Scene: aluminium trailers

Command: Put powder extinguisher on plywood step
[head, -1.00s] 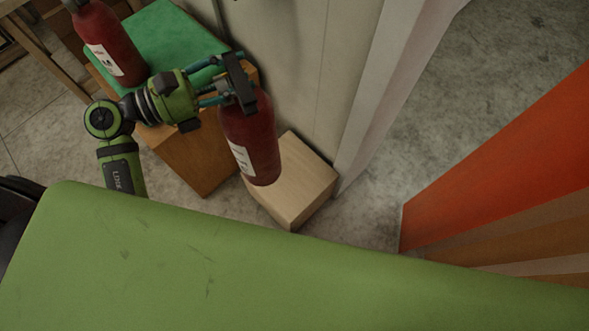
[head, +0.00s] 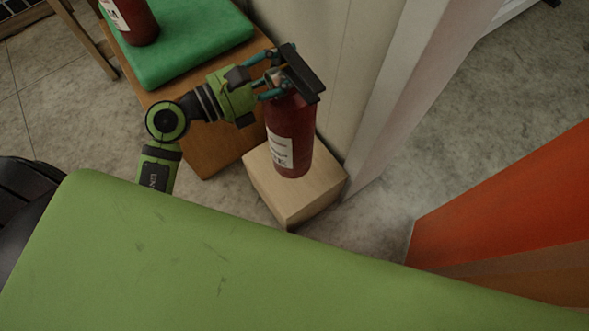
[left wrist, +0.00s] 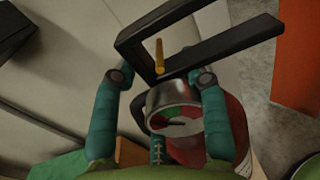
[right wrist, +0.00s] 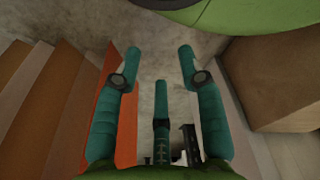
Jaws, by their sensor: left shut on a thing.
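A red powder extinguisher (head: 290,140) with a white label and black handle hangs upright in my left gripper (head: 270,85). The left fingers are shut around its neck under the handle. In the left wrist view the gripper (left wrist: 162,85) has the pressure gauge (left wrist: 175,122) and black handle (left wrist: 215,50) between and beyond its fingers. The plywood step (head: 285,200) is a pale wooden block on the floor. The extinguisher's base overlaps its top in the head view; I cannot tell whether it touches. My right gripper (right wrist: 158,55) is open and empty above the floor.
A second red extinguisher (head: 135,22) stands on a green cushion (head: 190,45) on a wooden box (head: 205,150). A pale wall panel (head: 330,70) rises just behind the step. An orange panel (head: 510,205) stands at right, with bare floor (head: 465,120) between.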

